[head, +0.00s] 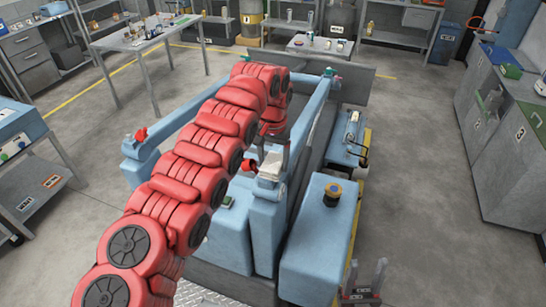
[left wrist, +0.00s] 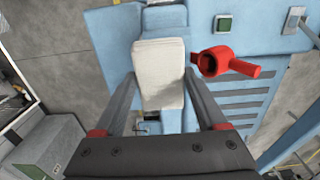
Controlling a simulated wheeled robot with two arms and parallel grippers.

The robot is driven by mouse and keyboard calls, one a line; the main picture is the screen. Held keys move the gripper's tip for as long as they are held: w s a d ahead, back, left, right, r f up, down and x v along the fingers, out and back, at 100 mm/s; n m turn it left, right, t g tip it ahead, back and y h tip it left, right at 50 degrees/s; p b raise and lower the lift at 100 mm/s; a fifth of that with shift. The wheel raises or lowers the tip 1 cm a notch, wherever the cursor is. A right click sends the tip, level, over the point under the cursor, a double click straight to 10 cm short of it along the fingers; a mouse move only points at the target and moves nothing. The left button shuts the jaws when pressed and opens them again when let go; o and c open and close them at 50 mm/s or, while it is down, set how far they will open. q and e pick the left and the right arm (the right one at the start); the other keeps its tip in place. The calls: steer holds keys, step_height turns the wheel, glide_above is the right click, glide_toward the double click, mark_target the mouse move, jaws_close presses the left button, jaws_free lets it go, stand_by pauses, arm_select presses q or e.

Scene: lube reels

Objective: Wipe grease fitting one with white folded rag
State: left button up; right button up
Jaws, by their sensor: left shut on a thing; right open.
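My left gripper (head: 274,160) is shut on the white folded rag (head: 269,171), at the top of a blue post on the light-blue machine (head: 265,225). In the left wrist view the rag (left wrist: 160,72) lies between the two fingers, over a blue part. I cannot tell whether it touches that part. Grease fitting one cannot be made out; the rag may hide it. A red cap (left wrist: 222,63) sits just right of the rag in the left wrist view. My right gripper (head: 365,278) is open and empty at the bottom, right of the machine.
Another red cap (head: 141,135) sits on the left post, and a green cap (head: 328,72) on the far right arm of the machine. Grey cabinets (head: 500,130) stand at right. A metal table (head: 150,38) stands at back left. Floor between is clear.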

stand_by(0.3)
arm_select(q)
steer(key=shift+f, duration=0.1)
steer(key=shift+s+a+b, duration=0.1)
steer(key=shift+s+b, duration=0.15)
steer(key=shift+b, duration=1.1)
steer(key=shift+s+a+f+b, duration=0.15)
steer(key=shift+s+b, duration=0.5)
steer(key=shift+b, duration=0.95)
steer(key=shift+s, duration=0.25)
